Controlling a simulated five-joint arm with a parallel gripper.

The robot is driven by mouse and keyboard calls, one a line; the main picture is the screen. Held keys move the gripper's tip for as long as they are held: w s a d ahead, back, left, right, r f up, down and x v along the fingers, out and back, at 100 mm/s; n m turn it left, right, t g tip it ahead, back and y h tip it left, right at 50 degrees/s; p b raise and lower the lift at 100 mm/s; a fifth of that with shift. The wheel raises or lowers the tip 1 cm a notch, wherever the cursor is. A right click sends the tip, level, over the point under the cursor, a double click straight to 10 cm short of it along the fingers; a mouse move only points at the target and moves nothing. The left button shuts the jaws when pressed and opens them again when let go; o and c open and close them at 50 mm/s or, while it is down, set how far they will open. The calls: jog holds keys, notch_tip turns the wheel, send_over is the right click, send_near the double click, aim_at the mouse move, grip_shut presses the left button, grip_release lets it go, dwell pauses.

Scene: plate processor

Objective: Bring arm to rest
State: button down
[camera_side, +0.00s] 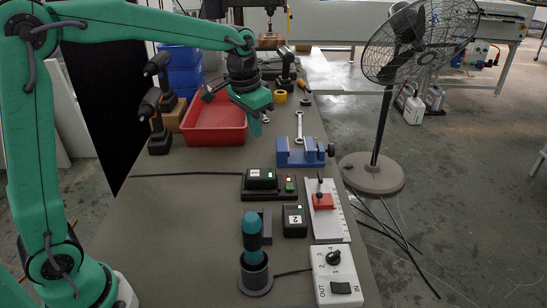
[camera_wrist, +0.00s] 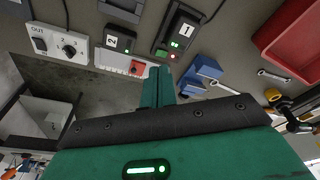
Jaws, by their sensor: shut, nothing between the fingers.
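My gripper (camera_side: 257,125) is raised over the bench in the side view, near the right edge of the red tray (camera_side: 213,132). It points down, with its fingers close together and no object seen between them. In the wrist view my gripper (camera_wrist: 160,78) shows its two green fingers shut side by side. The blue vise (camera_side: 303,154) stands to the right of and nearer than my gripper, apart from it. It also shows in the wrist view (camera_wrist: 205,72), right of the fingers.
Box 1 (camera_side: 262,179), box 2 (camera_side: 294,221), a switch box (camera_side: 335,275), a red block on a white plate (camera_side: 323,201) and a teal tool in a holder (camera_side: 252,238) stand nearer. Drills (camera_side: 157,115) stand left; a fan (camera_side: 390,95) stands off the bench.

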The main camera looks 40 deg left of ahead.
jog(key=s+a+r+n+t, duration=0.1)
jog(key=s+t, duration=0.2)
jog(key=s, duration=2)
jog(key=shift+s+a+r+n, duration=0.15)
jog(key=shift+s+a+n, duration=0.1)
jog(key=shift+n, duration=0.15)
